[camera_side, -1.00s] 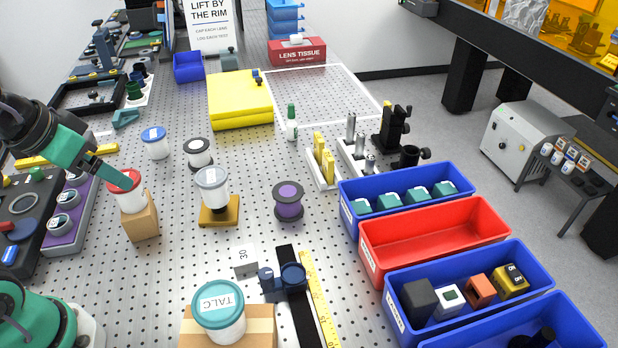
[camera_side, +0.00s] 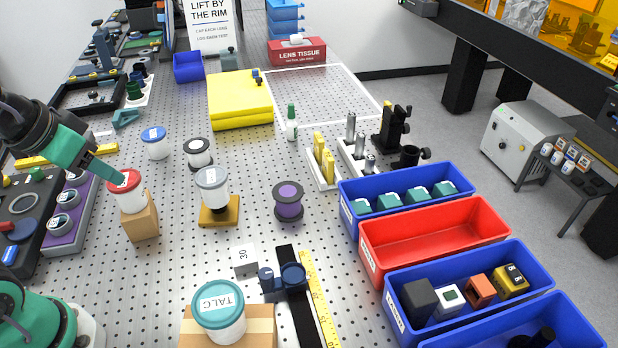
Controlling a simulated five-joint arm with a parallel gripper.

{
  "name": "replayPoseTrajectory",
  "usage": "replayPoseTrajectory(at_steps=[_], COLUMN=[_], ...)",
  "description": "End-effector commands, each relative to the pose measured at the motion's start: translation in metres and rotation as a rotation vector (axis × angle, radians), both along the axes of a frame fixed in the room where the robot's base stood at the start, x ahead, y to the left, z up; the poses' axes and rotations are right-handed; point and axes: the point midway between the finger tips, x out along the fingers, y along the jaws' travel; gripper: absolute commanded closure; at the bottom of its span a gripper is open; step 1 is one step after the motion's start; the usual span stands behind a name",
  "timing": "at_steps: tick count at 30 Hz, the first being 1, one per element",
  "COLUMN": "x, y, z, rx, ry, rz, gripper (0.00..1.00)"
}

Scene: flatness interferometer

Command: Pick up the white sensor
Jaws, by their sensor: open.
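A small white cube with a dark square face (camera_side: 448,300), which looks like the white sensor, lies in a blue bin (camera_side: 393,312) at the lower right. It sits between a black cube (camera_side: 417,299) and an orange block (camera_side: 480,290). My gripper (camera_side: 122,181) is at the far left, far from the bin. Its jaws are open, and its tip overlaps the red lid of a clear jar (camera_side: 128,192) in the picture. I cannot tell whether it touches the lid.
The red-lidded jar stands on a wooden block (camera_side: 141,222). Jars, a purple spool (camera_side: 288,200) and a TALC tub (camera_side: 219,309) stand between my gripper and the bins. An empty red bin (camera_side: 440,240) is behind the blue one. A yellow block (camera_side: 511,281) shares the sensor's bin.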

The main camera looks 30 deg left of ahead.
Motion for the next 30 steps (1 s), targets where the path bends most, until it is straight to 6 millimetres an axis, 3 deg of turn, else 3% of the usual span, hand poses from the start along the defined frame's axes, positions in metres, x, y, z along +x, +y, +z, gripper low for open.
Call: replayPoseTrajectory(at_steps=[8, 14, 20, 30], x=[0.003, 0.022, 0.058, 0.125], y=[-0.002, -0.013, -0.038, -0.107], z=[0.002, 0.009, 0.020, 0.027], rx=[-0.002, -0.007, -0.019, -0.044], ry=[0.000, -0.001, -0.003, -0.007], rz=[-0.005, -0.038, -0.099, -0.219], gripper=[0.52, 0.52, 0.52, 0.52])
